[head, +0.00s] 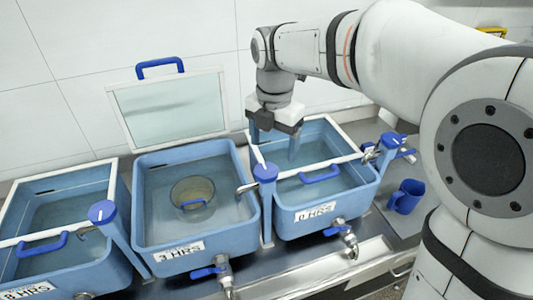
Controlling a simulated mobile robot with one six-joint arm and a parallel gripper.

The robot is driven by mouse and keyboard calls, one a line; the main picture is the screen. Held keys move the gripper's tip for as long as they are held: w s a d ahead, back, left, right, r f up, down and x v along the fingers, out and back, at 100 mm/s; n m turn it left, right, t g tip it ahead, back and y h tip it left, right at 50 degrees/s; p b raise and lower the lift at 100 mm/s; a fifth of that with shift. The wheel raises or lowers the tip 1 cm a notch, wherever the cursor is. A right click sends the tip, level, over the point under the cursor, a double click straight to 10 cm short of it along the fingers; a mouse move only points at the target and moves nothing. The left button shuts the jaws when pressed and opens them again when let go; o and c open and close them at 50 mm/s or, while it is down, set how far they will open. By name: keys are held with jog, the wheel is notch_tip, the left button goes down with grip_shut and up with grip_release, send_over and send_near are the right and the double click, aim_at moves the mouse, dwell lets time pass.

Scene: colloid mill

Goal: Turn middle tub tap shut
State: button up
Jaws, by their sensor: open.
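The middle tub (250,222) is blue, labelled 3 HRS, and holds water. Its tap (224,275) is on the front wall near the lower right corner, with the spout pointing down. The tap's blue lever (206,272) points left, across the spout. My gripper (274,143) is open and points down, with nothing seen between its fingers. It is over the back part of the right tub, behind and well above the tap; its exact height is hard to tell.
The middle tub's lid (170,105) stands raised behind it, and a round vessel (193,193) sits inside. The left tub (85,270) and right tub (335,205) flank it. Blue-capped posts (265,172) rise between tubs. A blue mug (406,196) stands at right.

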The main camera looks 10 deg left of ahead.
aim_at(266, 170)
jog(key=shift+a+n, duration=0.8)
notch_tip(266, 170, down, 8)
jog(key=shift+r+p, duration=0.15)
jog(key=shift+p, duration=0.6)
jog(key=shift+c, duration=0.3)
jog(key=c, duration=0.9)
jog(key=shift+a, duration=0.15)
